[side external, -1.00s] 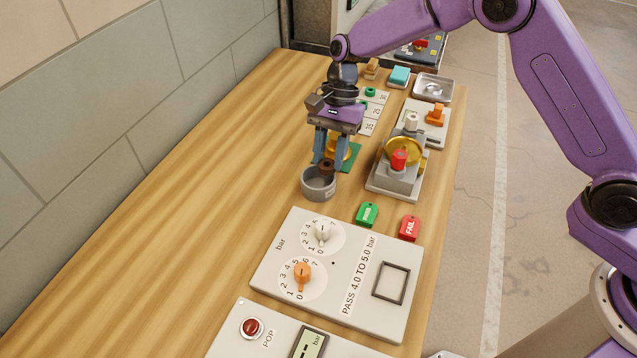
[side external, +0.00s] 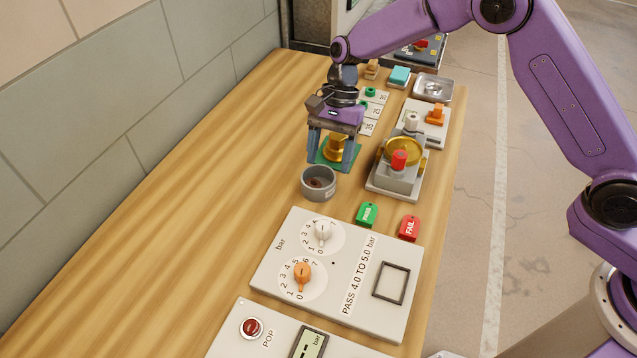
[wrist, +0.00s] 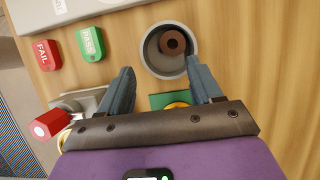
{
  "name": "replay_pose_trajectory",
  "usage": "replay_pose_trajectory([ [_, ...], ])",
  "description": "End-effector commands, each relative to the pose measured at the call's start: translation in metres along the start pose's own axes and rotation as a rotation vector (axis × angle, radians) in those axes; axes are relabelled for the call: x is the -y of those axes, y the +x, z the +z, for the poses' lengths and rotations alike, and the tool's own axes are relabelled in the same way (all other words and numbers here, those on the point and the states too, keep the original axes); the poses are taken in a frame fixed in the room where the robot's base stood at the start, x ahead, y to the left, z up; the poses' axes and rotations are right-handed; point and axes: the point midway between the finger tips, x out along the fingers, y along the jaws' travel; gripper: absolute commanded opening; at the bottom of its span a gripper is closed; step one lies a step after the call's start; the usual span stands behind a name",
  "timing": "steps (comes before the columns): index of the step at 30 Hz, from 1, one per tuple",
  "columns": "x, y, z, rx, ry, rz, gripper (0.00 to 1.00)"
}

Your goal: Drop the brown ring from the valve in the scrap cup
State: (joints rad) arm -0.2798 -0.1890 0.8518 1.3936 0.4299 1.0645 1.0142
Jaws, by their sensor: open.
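The brown ring (wrist: 173,42) lies inside the grey scrap cup (wrist: 150,65), seen from above in the wrist view. In the side external view the cup (side external: 305,185) stands on the bench and the ring (side external: 316,182) shows dark within it. My gripper (side external: 331,168) is open and empty, just behind and above the cup, apart from the ring. Its two fingers (wrist: 158,70) are spread wide in the wrist view. The brass valve body (side external: 335,150) stands on a green mat (side external: 354,154), partly hidden behind my fingers.
A grey fixture (side external: 396,178) with a gold wheel and red knob stands to the right. Green PASS (side external: 367,213) and red FAIL (side external: 409,228) tags lie in front of it. A gauge panel (side external: 345,300) fills the front. The bench left of the cup is clear.

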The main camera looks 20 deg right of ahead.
Motion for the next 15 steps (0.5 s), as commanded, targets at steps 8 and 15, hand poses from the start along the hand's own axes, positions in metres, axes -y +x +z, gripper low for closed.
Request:
replay_pose_trajectory([
  [8, 0.001, -0.051, -0.001, -0.002, 0.000, -0.006, 0.64],
  [15, 0.001, -0.102, -0.001, -0.002, 0.000, -0.005, 0.64],
])
